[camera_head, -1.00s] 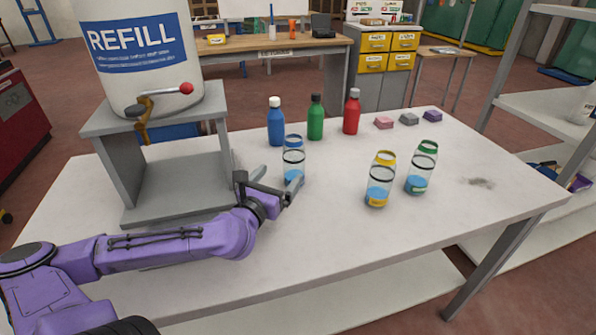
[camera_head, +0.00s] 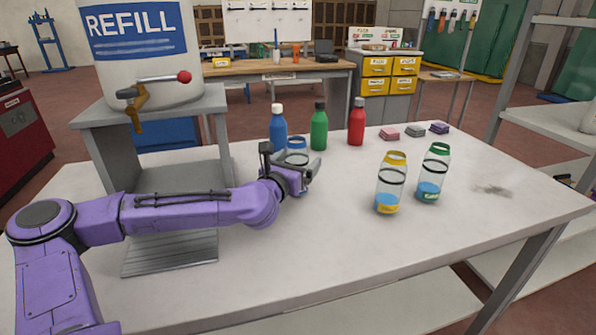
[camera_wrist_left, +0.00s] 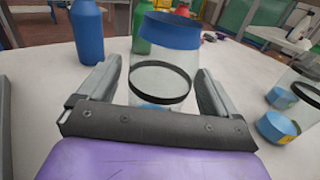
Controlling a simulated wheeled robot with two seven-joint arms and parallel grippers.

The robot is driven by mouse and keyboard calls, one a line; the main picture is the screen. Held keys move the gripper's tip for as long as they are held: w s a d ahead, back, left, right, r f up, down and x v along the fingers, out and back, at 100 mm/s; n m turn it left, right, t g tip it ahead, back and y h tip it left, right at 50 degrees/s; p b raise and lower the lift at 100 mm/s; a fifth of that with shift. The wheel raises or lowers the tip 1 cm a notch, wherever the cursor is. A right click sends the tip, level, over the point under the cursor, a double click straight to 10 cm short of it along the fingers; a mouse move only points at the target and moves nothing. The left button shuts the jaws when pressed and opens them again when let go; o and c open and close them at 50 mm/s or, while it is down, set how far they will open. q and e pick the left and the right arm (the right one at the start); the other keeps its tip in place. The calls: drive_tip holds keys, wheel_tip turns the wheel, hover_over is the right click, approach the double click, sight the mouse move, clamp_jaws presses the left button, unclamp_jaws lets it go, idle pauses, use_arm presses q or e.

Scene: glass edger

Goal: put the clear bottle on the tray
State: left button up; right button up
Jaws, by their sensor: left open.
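A clear bottle with a blue neck band (camera_head: 297,144) stands upright on the table; my gripper hides its lower part in the head view. My left gripper (camera_head: 292,165) is open at this bottle. In the left wrist view the clear bottle (camera_wrist_left: 160,85) stands between the two open fingers, with its black ring at finger height. A grey ribbed tray (camera_head: 170,257) lies on the table at the foot of the refill stand, partly covered by my left forearm. My right gripper is not in view.
Two more clear bottles, yellow-banded (camera_head: 390,185) and green-banded (camera_head: 433,175), stand to the right. Blue (camera_head: 278,125), green (camera_head: 319,128) and red (camera_head: 356,124) bottles stand behind. The refill stand (camera_head: 150,108) is at left. The front right tabletop is free.

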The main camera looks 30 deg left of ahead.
use_arm(q)
drive_tip(key=shift+s, duration=0.15)
drive_tip(key=c, duration=0.3)
drive_tip(key=shift+r, duration=0.1)
drive_tip(key=c, duration=0.9)
